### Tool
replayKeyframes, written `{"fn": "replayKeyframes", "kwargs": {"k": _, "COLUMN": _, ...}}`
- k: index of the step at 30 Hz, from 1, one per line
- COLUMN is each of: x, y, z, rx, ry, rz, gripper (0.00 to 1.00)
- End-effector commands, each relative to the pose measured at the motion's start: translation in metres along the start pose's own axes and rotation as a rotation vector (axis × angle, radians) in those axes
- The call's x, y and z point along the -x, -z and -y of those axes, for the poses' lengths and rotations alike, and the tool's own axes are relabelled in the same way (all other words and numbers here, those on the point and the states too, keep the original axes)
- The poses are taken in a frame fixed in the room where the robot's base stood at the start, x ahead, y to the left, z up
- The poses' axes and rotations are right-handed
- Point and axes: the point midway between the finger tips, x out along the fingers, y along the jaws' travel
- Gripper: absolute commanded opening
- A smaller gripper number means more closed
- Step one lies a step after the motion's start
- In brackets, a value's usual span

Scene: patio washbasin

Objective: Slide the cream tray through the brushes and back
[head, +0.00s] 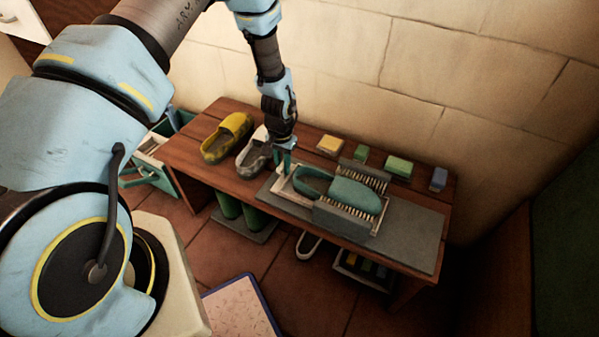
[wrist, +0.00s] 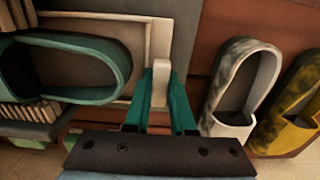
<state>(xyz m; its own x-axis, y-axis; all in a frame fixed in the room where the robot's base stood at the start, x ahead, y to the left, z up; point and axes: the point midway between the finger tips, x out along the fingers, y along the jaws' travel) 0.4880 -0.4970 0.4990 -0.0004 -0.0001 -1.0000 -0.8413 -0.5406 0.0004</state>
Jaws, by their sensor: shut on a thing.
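The cream tray (head: 292,198) lies on a grey mat on the wooden bench, with a teal clog (head: 355,195) on it. The clog's toe half is between two facing grey brushes, one behind (head: 365,173) and one in front (head: 343,216); its open heel end sticks out on the left. My gripper (head: 283,168) is at the tray's left end. In the wrist view my teal fingers (wrist: 160,103) are shut on the tray's cream handle, and the tray's rim (wrist: 148,45) shows beside them. The fingers hide part of the handle.
A yellow clog (head: 227,137) and a grey-white clog (head: 255,153) stand left of the tray. Several coloured blocks, including a green one (head: 399,166), line the back near the wall. The grey mat (head: 415,235) is bare at right. Green boots (head: 230,205) stand below the bench.

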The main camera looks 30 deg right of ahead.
Motion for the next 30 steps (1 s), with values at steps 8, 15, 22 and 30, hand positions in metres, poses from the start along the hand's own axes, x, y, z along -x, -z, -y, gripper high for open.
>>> {"fn": "replayKeyframes", "kwargs": {"k": 8, "x": 0.0, "y": 0.0, "z": 0.026, "rx": 0.0, "ry": 0.001, "rz": 0.0, "gripper": 0.0}}
{"fn": "replayKeyframes", "kwargs": {"k": 15, "x": 0.0, "y": 0.0, "z": 0.031, "rx": 0.0, "ry": 0.003, "rz": 0.001, "gripper": 0.0}}
{"fn": "replayKeyframes", "kwargs": {"k": 22, "x": 0.0, "y": 0.0, "z": 0.033, "rx": 0.002, "ry": 0.005, "rz": 0.0, "gripper": 0.28}}
{"fn": "replayKeyframes", "kwargs": {"k": 30, "x": 0.0, "y": 0.0, "z": 0.03, "rx": 0.001, "ry": 0.003, "rz": 0.0, "gripper": 0.53}}
